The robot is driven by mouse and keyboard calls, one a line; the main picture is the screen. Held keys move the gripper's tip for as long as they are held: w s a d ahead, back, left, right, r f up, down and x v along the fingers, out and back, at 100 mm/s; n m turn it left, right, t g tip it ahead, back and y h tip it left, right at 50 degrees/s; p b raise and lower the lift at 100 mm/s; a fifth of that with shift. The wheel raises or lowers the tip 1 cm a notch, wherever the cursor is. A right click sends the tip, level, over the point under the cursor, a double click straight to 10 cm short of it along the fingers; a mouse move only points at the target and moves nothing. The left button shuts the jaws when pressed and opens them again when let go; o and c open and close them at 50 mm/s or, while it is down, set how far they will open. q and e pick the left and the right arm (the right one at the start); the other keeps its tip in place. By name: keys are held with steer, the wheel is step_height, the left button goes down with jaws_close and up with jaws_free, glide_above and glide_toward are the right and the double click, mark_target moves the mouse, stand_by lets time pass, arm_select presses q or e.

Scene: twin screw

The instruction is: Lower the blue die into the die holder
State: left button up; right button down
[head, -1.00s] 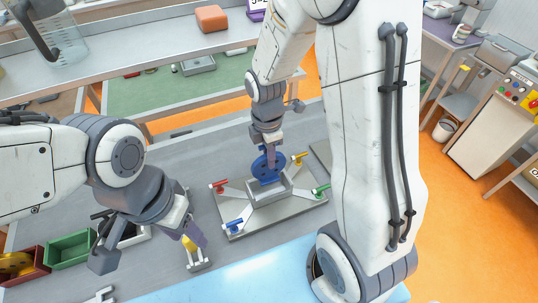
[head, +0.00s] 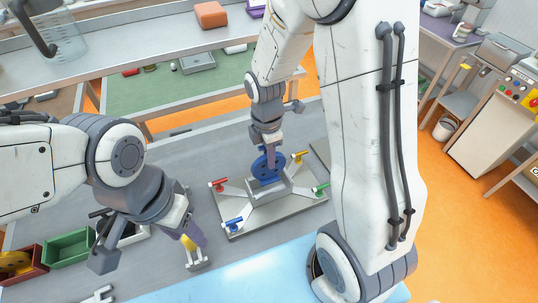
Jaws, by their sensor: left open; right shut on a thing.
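The blue die (head: 262,167) is a round disc held upright in my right gripper (head: 271,158), which is shut on it. It is at the die holder (head: 287,184), a grey block in the middle of a grey plate with arms reaching to the corners. The lower edge of the die is hidden behind the holder's front wall, so I cannot tell how deep it sits.
Red (head: 217,184), yellow (head: 299,157), green (head: 321,188) and blue (head: 233,224) handles stand at the plate's corners around the holder. A green bin (head: 66,249) and a dark red bin (head: 22,266) are at the lower left. My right arm covers the bench right of the plate.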

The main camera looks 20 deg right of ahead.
mark_target(270, 176)
steer(key=shift+f+b, duration=2.1)
steer(key=shift+f, duration=1)
steer(key=shift+f+b, duration=0.35)
steer(key=shift+f, duration=0.2)
steer(key=c, duration=0.7)
jaws_free()
steer(key=shift+r, duration=0.1)
steer(key=r, duration=1)
steer(key=shift+a+r+b, duration=0.15)
steer(key=shift+a+b, duration=0.1)
steer(key=shift+b, duration=0.1)
